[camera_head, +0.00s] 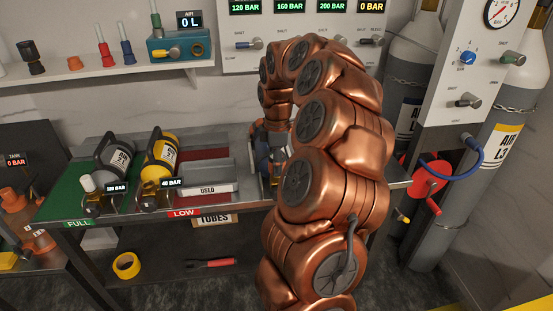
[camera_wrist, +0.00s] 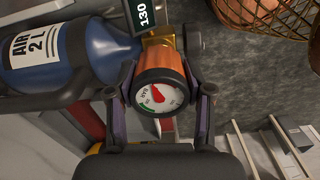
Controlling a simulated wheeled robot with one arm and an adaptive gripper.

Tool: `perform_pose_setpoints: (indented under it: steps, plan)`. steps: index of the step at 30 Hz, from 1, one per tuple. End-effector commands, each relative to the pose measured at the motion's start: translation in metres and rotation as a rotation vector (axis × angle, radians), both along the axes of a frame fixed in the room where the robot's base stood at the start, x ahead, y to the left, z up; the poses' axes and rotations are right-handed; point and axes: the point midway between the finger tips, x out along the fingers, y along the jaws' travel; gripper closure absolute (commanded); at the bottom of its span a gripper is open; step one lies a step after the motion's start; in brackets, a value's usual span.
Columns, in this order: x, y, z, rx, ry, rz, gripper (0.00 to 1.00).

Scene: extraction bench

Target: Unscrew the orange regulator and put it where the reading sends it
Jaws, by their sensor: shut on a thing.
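The orange regulator (camera_wrist: 166,57) with a round dial gauge (camera_wrist: 161,90) sits in the middle of the wrist view. My gripper (camera_wrist: 162,74) has a finger on each side of it and is shut on it. The regulator is against the brass valve (camera_wrist: 160,36) of a blue cylinder (camera_wrist: 88,52) marked AIR 2 L, lying on its side. I cannot tell how far it is threaded on. A dark tag (camera_wrist: 144,15) by the valve reads 130. In the head view my copper arm hides the regulator and most of the blue cylinder.
A rack has a green FULL lane (camera_head: 68,202) with a grey cylinder (camera_head: 114,156), and a red LOW lane (camera_head: 203,154). A yellow cylinder (camera_head: 161,155) tagged 40 BAR lies beside them. A USED label (camera_head: 208,189) is at the rack's front. Gas bottles (camera_head: 413,75) stand right.

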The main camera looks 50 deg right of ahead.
Motion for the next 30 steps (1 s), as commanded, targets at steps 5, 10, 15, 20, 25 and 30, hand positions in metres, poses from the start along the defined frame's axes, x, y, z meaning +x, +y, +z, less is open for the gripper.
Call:
perform_pose_setpoints:
  steps: [5,10,15,20,25,30]
  plan:
    - [-0.0005,0.0016,0.0047,0.005,0.004,0.201,0.91]
    - [-0.0002,0.0018,0.0044,0.004,0.003,0.395,0.91]
    - [-0.0011,0.0022,0.0041,0.006,0.004,0.589,0.91]
    - [-0.001,0.0017,0.0047,0.006,0.003,0.769,0.91]
    - [-0.0006,0.001,0.0053,0.003,0.001,0.961,0.91]
    - [-0.0013,0.0012,0.004,0.005,0.002,1.132,0.91]
